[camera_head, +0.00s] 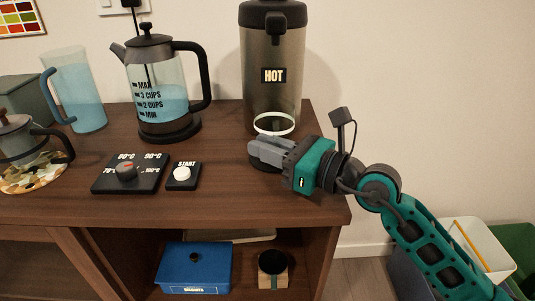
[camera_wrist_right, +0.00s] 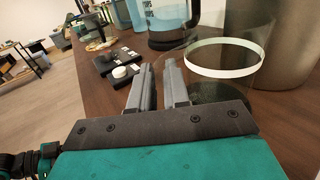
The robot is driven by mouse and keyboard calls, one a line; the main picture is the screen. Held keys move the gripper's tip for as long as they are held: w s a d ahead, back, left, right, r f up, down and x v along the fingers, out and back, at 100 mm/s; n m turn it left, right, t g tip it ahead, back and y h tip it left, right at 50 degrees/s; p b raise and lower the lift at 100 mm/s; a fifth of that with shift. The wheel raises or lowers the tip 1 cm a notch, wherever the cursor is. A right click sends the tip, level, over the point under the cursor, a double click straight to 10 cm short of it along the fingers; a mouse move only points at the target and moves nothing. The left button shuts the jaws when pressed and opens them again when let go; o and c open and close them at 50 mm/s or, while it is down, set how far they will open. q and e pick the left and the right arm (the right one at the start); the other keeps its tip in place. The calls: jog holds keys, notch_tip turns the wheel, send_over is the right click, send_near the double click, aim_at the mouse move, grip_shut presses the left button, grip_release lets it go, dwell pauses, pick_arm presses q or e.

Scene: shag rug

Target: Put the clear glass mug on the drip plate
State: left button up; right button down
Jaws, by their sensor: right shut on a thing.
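The clear glass mug (camera_head: 273,123) shows mainly as a pale rim in front of the HOT dispenser; its see-through wall is hard to make out. In the right wrist view its rim (camera_wrist_right: 225,58) is large, just right of my fingers. My right gripper (camera_head: 262,150) is shut on the mug, seemingly at its side or handle; the exact grip is unclear. The dark round drip plate (camera_head: 260,166) lies at the dispenser's foot, partly hidden by the gripper. The mug is over the plate; I cannot tell whether they touch.
The HOT dispenser (camera_head: 272,85) stands close behind the mug. The cabinet's right edge is close.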

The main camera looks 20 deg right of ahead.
jog(key=shift+f, duration=0.35)
jog(key=shift+f, duration=0.15)
jog(key=c, duration=1.1)
grip_release()
jog(key=shift+r, duration=0.25)
jog(key=b+v, duration=0.2)
jog(key=v, duration=0.9)
jog(key=shift+f, duration=0.2)
jog(key=shift+s+d+r, duration=0.15)
jog(key=shift+s+d, duration=0.2)
jog(key=shift+s, duration=0.05)
